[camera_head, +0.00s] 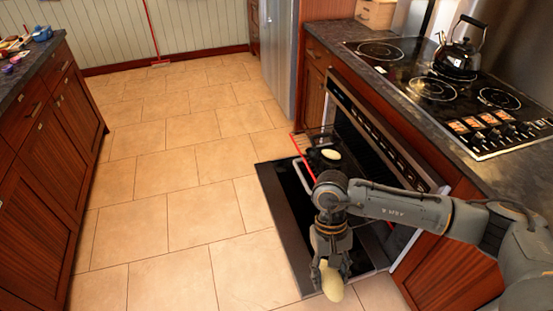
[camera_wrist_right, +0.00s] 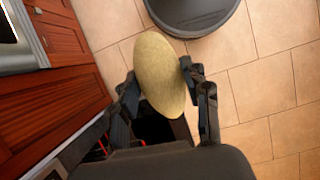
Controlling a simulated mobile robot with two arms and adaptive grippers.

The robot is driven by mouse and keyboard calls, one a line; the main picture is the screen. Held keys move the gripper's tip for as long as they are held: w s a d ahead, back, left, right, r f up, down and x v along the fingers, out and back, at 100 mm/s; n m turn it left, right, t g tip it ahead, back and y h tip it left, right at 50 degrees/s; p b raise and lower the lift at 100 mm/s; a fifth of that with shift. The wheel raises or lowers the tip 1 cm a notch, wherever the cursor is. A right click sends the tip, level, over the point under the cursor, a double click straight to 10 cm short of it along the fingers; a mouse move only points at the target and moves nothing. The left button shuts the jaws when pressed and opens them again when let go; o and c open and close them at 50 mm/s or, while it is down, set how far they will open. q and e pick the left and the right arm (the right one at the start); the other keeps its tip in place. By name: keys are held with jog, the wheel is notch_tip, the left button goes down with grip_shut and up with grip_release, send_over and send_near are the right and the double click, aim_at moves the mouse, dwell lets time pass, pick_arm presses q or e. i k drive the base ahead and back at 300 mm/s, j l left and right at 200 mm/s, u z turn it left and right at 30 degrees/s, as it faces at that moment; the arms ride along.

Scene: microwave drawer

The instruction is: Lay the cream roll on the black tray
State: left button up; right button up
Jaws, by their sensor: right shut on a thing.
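My right gripper (camera_head: 329,264) points down and is shut on the cream roll (camera_head: 332,285), a yellowish oval. In the right wrist view, the cream roll (camera_wrist_right: 158,75) sits between the two fingers of the right gripper (camera_wrist_right: 158,85). It is held over the near end of the open appliance front, apart from any surface. A dark surface (camera_head: 318,166), which looks like the black tray, lies farther back at the opening. A smaller pale oval thing (camera_head: 331,154) rests on it. My right arm hides part of this area. My left gripper is not in view.
The open black door panel (camera_head: 283,215) juts over the tiled floor (camera_head: 190,215). A red-edged rack (camera_head: 302,153) is at the opening. A counter with a cooktop (camera_head: 420,80) and black kettle (camera_head: 459,50) stands at right. The floor at left is clear up to cabinets (camera_head: 50,140).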

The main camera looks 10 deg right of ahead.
aim_at(336, 162)
jog(key=i+j+u, duration=0.3)
jog(key=i+j, duration=0.15)
jog(key=i+j+u, duration=0.3)
jog(key=i, duration=0.25)
jog(key=i+z, duration=0.35)
jog(key=i+j+z, duration=0.1)
jog(key=i+z, duration=0.2)
jog(key=i, duration=0.3)
jog(key=i+j+z, duration=0.2)
jog(key=i+z, duration=0.15)
jog(key=i+l+z, duration=0.15)
jog(key=z, duration=0.35)
jog(key=i+z, duration=0.3)
jog(key=z, duration=0.15)
jog(key=i+z, duration=0.2)
jog(key=z, duration=0.3)
jog(key=i+j+z, duration=0.15)
jog(key=z, duration=0.3)
jog(key=i, duration=0.1)
